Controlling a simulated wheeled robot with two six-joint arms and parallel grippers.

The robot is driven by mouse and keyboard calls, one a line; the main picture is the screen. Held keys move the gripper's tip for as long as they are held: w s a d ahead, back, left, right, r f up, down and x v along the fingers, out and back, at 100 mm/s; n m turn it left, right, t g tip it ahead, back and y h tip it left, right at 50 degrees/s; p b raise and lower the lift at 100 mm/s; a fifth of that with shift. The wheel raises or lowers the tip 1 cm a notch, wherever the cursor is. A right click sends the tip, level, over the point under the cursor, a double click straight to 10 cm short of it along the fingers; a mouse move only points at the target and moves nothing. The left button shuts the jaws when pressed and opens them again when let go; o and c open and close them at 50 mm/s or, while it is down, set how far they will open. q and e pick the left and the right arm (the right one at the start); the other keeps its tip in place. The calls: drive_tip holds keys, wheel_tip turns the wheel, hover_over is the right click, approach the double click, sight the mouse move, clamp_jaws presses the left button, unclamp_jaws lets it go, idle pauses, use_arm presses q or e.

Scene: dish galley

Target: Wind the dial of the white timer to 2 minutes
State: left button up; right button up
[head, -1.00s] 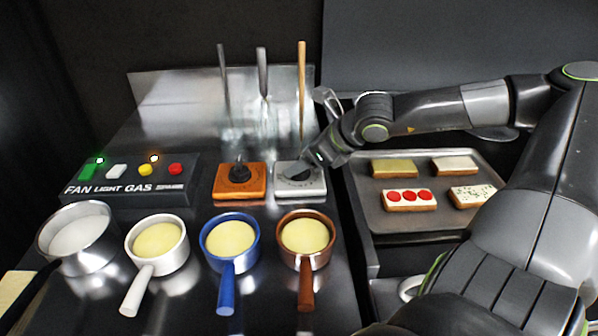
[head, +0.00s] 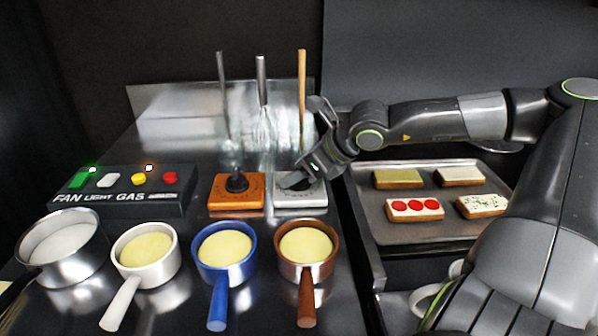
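The white timer (head: 301,202) stands on the steel counter, right of an orange timer (head: 236,202) with a black dial. My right gripper (head: 297,183) reaches down over the white timer from the upper right, with its fingertips at the dial. The fingers and the dark gripper body hide most of the dial and its scale, so the setting cannot be read. Whether the fingers are closed on the dial cannot be made out. My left gripper is not in the head view.
A control box (head: 123,196) stands at the left. A steel pot (head: 62,245), a white pan (head: 145,250), a blue pan (head: 224,250) and a copper pan (head: 306,250) line the front. Whisks and a wooden-handled tool stand behind. A tray (head: 437,232) with several decorated bars lies right.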

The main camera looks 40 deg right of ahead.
drive_tip(key=c, duration=0.7)
drive_tip(key=shift+o, duration=0.2)
idle(0.5)
drive_tip(key=o, duration=0.9)
drive_tip(key=shift+o, duration=0.2)
drive_tip(key=shift+s+d+r+p, duration=0.15)
drive_tip(key=shift+r+p, duration=0.3)
drive_tip(key=shift+p, duration=0.8)
drive_tip(key=s+r+p, duration=0.1)
drive_tip(key=p, duration=0.2)
drive_tip(key=p+v, duration=1.5)
drive_tip(key=p, duration=1.1)
drive_tip(key=shift+s+f, duration=0.15)
drive_tip(key=shift+s, duration=0.05)
